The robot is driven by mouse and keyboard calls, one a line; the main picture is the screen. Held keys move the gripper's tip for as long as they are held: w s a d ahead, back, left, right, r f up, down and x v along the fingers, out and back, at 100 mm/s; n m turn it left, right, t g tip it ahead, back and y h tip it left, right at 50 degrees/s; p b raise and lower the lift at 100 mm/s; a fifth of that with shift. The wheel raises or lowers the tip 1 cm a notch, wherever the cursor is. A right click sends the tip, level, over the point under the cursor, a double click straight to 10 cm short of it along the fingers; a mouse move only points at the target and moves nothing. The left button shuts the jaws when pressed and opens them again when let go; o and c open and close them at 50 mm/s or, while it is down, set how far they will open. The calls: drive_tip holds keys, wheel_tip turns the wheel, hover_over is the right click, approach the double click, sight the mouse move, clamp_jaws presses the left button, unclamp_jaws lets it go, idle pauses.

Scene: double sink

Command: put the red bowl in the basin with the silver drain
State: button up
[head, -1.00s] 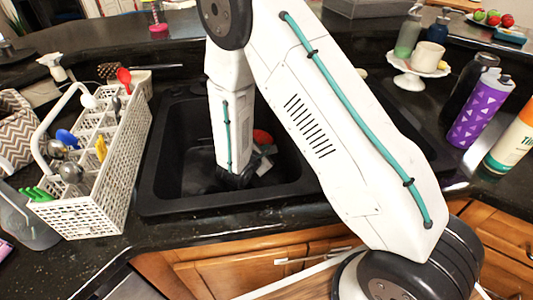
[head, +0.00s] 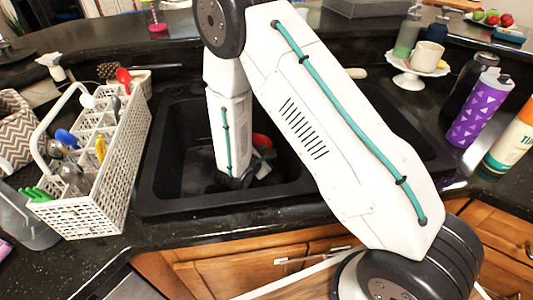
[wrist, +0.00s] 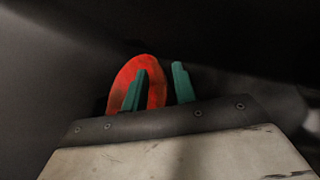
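The red bowl (head: 261,140) is in the left basin (head: 180,150), partly hidden by my gripper and arm. In the wrist view the bowl (wrist: 126,72) shows as a tilted red arch. My gripper (wrist: 161,68) is low in the basin, with its two teal fingers apart. One finger is in front of the bowl's arch, and the bowl's right edge shows between the fingers, with a gap to the right finger. In the head view the gripper (head: 264,155) is partly hidden by my wrist. The right basin (head: 405,125) is mostly hidden by my arm. No silver drain is visible.
A white utensil rack (head: 105,170) stands left of the sink. A cake stand (head: 408,75) with a cup (head: 427,57) is behind the right basin. A purple bottle (head: 480,112) and other bottles stand at the right.

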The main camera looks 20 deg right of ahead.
drive_tip(key=v, duration=0.7)
drive_tip(key=shift+s+a+r, duration=0.15)
drive_tip(key=shift+r, duration=0.05)
